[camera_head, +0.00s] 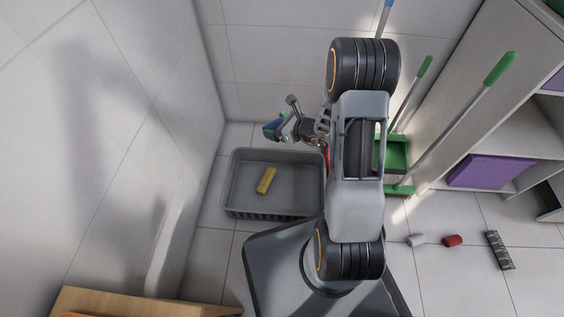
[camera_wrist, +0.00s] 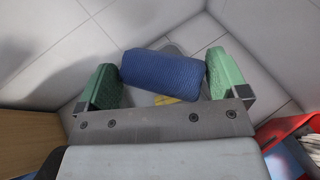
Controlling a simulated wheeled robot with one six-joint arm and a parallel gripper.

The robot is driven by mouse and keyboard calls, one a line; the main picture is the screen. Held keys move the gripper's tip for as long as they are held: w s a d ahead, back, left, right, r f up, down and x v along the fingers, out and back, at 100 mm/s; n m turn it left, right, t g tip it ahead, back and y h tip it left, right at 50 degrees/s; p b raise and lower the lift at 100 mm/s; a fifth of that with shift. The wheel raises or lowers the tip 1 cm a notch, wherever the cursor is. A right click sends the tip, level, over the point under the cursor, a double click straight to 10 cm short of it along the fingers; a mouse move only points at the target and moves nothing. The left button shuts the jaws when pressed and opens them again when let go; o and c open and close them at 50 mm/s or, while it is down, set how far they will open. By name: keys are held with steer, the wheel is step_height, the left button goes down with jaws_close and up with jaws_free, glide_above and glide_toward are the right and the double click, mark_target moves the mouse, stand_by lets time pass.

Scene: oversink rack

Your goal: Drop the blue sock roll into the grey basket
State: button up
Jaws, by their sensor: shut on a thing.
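The blue sock roll (camera_wrist: 163,77) is a ribbed blue cylinder between the green finger pads of my gripper (camera_wrist: 163,82) in the wrist view. My gripper is shut on it. In the head view the gripper (camera_head: 274,127) and the blue roll (camera_head: 270,131) are small, above the back edge of the grey basket. The grey basket (camera_head: 240,212) stands on the tiled floor, open at the top. A yellow roll (camera_head: 266,181) lies inside it. In the wrist view the sock roll and gripper hide most of the basket; a bit of yellow shows beneath.
A grey wall runs along the left and back of the basket. Green brooms and a dustpan (camera_head: 393,152) stand right of my arm. A white roll (camera_head: 416,240), a red roll (camera_head: 452,240) and a dark striped item (camera_head: 500,250) lie on the floor. A shelf with a purple box (camera_head: 490,171) is at right.

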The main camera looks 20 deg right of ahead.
step_height(320, 180, down, 27)
steer(key=s+n+g+y+b, duration=0.2)
steer(key=n+g+y+b, duration=0.1)
steer(key=n+g+b, duration=0.1)
steer(key=shift+s+d+f+n+b, duration=0.2)
steer(key=shift+d+n+b, duration=0.1)
steer(key=shift+b, duration=0.3)
steer(key=o, duration=0.6)
steer(key=shift+c, duration=0.2)
steer(key=shift+r, duration=0.1)
